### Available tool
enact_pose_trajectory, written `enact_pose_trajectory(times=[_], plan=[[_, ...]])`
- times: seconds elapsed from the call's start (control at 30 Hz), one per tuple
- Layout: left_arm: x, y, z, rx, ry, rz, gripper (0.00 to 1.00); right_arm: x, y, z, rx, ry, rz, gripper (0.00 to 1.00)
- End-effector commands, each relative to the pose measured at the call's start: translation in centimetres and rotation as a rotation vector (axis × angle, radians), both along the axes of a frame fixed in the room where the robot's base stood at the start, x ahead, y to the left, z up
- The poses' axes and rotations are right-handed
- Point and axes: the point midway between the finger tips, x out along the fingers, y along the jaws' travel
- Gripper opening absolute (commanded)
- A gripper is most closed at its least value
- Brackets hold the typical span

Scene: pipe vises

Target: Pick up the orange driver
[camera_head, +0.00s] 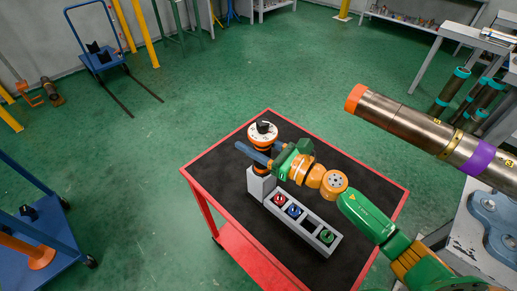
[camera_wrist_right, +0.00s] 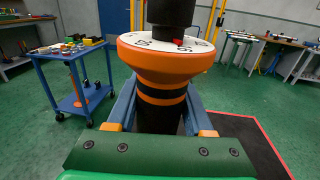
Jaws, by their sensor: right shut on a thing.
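The orange driver (camera_head: 262,130) stands upright at the left end of the grey holder, with a white dial on top, an orange collar and a black body with orange bands. My right gripper (camera_head: 253,154) is shut on its body, with the blue fingers on both sides. In the right wrist view the driver (camera_wrist_right: 166,60) fills the middle, between the two fingers (camera_wrist_right: 161,115). Its lower end is right at the tall grey block (camera_head: 260,184); I cannot tell whether it rests in it or is just clear. My left gripper is not in view.
The grey holder (camera_head: 318,228) has red, blue and green-marked sockets on a red-edged cart with a black top (camera_head: 222,171). A large steel pipe with an orange end (camera_head: 400,118) juts in from the right. A blue cart (camera_head: 35,235) stands at left; green floor between is free.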

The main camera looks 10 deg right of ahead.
Motion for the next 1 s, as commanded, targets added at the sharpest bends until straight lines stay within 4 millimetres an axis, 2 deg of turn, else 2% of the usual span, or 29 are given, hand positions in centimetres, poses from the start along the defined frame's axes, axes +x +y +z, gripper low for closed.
enact_pose_trajectory(times=[0.17, 0.27, 0.5, 0.77, 1.0], plan=[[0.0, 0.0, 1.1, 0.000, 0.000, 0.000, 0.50, 0.1, 0.0, 1.9, -0.002, -0.004, -0.001, 0.00], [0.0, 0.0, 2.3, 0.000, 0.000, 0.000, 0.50, 0.0, -0.1, 4.0, -0.004, -0.006, 0.001, 0.00], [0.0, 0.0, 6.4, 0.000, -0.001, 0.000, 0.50, 0.1, -0.1, 10.4, -0.003, -0.008, 0.000, 0.00], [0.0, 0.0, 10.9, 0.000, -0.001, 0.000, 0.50, 0.0, 0.0, 16.4, -0.002, -0.006, 0.000, 0.00], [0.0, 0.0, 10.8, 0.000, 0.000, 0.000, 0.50, 0.0, 0.1, 17.9, -0.001, -0.008, 0.002, 0.00]])
